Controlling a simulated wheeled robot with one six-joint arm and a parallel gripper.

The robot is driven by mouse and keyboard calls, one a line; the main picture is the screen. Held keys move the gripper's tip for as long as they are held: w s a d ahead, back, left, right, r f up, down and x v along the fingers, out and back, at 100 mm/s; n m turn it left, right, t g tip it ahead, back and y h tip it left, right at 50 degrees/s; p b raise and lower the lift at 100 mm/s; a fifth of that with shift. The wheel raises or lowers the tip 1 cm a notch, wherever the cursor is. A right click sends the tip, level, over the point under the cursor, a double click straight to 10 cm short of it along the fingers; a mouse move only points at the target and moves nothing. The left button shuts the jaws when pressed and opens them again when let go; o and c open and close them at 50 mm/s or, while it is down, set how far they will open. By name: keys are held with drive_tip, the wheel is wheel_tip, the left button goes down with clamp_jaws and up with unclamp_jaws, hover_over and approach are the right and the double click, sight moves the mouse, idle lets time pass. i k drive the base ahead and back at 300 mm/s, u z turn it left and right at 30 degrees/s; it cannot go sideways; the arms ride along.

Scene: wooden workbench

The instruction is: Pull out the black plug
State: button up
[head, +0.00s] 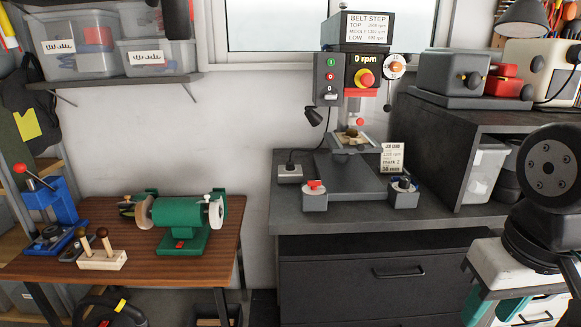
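A small black plug (290,162) with a black cable sits at a light grey socket box (290,174) on the grey bench, left of the drill press. The cable rises from it toward the drill press. The plug is small here, and I cannot tell how deep it sits.
The drill press (350,120) stands right of the socket. Grey blocks with a red top (315,196) and a dark top (404,192) stand in front. A green bench grinder (180,222) is on the wooden table (150,268). The wall behind the socket is bare.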

sight(289, 166)
drive_tip(key=u, duration=0.8)
drive_tip(key=i, duration=1.65)
drive_tip(key=z, duration=0.8)
